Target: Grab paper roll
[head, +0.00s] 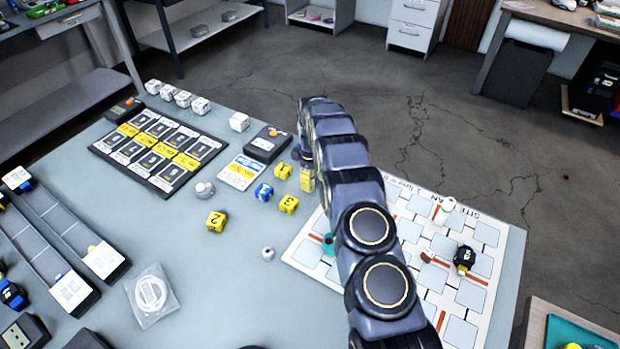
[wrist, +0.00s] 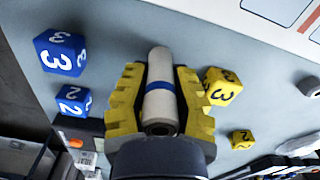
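The paper roll (wrist: 160,97), white with a blue band around its middle, lies between the yellow-padded fingers of my gripper (wrist: 161,72) in the wrist view. One finger is on each side of it, very close. Its near end with the dark core hole faces my wrist. I cannot tell whether both fingers press on it or a thin gap is left. In the head view my gripper (head: 307,178) is low over the blue table, by the left edge of the site plan board, and the roll between its fingers is hidden.
The site plan board (head: 303,255) lies right. A black device (head: 268,144) is close by.

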